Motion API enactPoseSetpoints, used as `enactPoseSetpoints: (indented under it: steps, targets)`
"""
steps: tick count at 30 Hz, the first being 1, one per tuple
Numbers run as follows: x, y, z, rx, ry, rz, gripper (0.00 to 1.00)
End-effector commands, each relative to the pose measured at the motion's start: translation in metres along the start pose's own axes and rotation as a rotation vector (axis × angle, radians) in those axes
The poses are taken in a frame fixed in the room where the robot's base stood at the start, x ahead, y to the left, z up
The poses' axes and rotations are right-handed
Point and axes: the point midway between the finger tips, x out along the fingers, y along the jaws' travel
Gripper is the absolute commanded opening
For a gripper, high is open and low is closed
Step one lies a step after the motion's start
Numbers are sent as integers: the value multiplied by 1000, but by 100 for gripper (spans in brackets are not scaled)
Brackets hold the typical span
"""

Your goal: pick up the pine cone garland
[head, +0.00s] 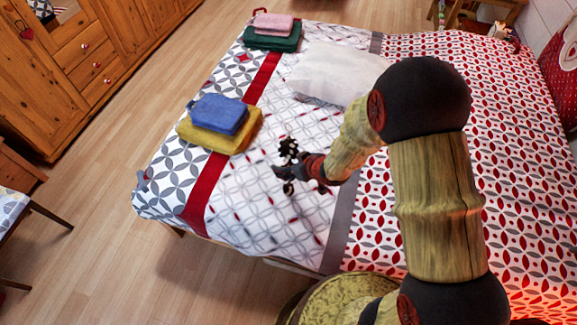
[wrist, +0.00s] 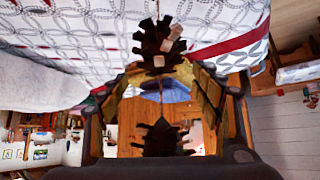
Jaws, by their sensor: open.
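The pine cone garland (head: 289,148) shows as small dark brown cones at my gripper's tip, over the white patterned part of the bed. One cone shows above the fingers and a smaller bit below them. In the wrist view, a dark cone with pale bits (wrist: 153,44) is at the top centre, just past the fingertips. Another dark cone (wrist: 160,138) is lower, between the fingers. My gripper (head: 282,172) is open, with its fingers on either side of the garland in the wrist view (wrist: 165,75). Whether they touch it, I cannot tell.
The bed carries a blue folded cloth (head: 219,114) on a yellow one (head: 220,135), a white pillow (head: 330,73), and pink (head: 273,23) and green (head: 271,38) folded cloths. A wooden wardrobe (head: 92,60) stands left. Bare floor (head: 110,150) lies between.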

Motion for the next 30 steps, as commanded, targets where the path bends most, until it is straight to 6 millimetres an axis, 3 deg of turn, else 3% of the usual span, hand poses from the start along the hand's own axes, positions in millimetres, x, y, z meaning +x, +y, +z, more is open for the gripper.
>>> enactPoseSetpoints:
  steps: [26, 30]
  targets:
    - [0, 0, 0, 0, 0, 0, 17]
    - [0, 0, 0, 0, 1, 0, 16]
